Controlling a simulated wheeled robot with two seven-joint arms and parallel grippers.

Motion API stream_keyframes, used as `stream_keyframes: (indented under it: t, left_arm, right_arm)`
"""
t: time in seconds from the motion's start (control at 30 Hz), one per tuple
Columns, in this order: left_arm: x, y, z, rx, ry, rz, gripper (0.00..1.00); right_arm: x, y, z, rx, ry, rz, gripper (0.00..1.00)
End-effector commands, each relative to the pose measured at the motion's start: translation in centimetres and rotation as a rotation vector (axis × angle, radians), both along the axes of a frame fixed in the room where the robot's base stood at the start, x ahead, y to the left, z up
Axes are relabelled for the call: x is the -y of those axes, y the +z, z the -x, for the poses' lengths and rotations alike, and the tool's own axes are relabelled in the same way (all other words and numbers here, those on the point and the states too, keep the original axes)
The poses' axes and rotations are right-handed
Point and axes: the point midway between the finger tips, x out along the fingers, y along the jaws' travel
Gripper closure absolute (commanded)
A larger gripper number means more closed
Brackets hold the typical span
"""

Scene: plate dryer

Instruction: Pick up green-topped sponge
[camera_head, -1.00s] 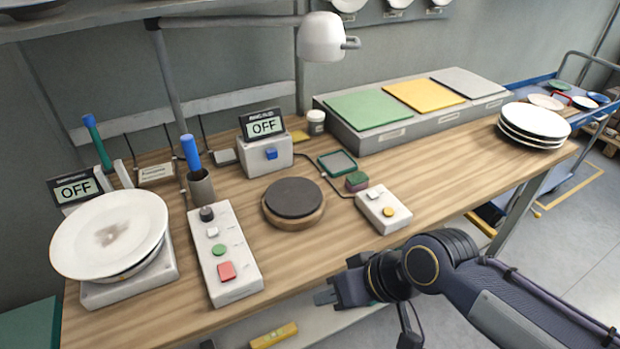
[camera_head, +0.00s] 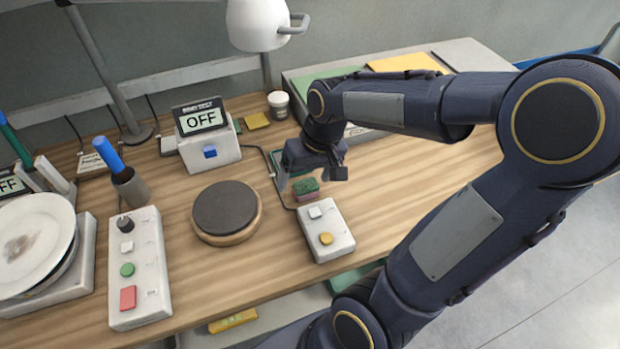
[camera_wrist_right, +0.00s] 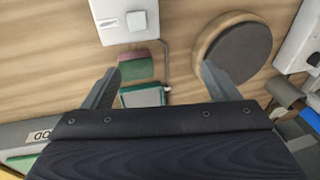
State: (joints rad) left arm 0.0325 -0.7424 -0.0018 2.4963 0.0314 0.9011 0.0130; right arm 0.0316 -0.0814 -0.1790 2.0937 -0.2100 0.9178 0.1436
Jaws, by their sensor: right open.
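The green-topped sponge (camera_head: 306,187) lies on the wooden table, with a green top and a pinkish lower part. It also shows in the right wrist view (camera_wrist_right: 136,66). My right gripper (camera_head: 313,170) is open and empty, just above and behind the sponge in the head view. In the wrist view the sponge appears between the two fingers (camera_wrist_right: 163,82), closer to the left finger, and nothing touches it visibly. My left gripper is out of view.
A green-rimmed tray (camera_wrist_right: 143,96) is beside the sponge. A round dark pad (camera_head: 226,208) lies left. The OFF display box (camera_head: 209,150) stands behind; a lamp (camera_head: 258,24) hangs above.

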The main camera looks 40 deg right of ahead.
Motion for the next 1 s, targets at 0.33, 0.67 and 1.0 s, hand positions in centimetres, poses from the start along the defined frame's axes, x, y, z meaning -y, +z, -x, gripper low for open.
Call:
stream_keyframes:
  t: [0.33, 0.67, 1.0]
  left_arm:
    - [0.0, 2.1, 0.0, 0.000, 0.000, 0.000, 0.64]
    - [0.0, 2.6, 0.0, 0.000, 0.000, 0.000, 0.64]
    - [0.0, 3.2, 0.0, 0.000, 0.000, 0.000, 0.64]
  right_arm:
    - [4.6, -4.0, -4.9, -0.182, -0.030, 0.144, 0.18]
    - [4.5, -7.6, -5.0, -0.190, -0.030, 0.149, 0.18]
    - [4.2, -11.7, -5.2, -0.185, -0.030, 0.148, 0.18]
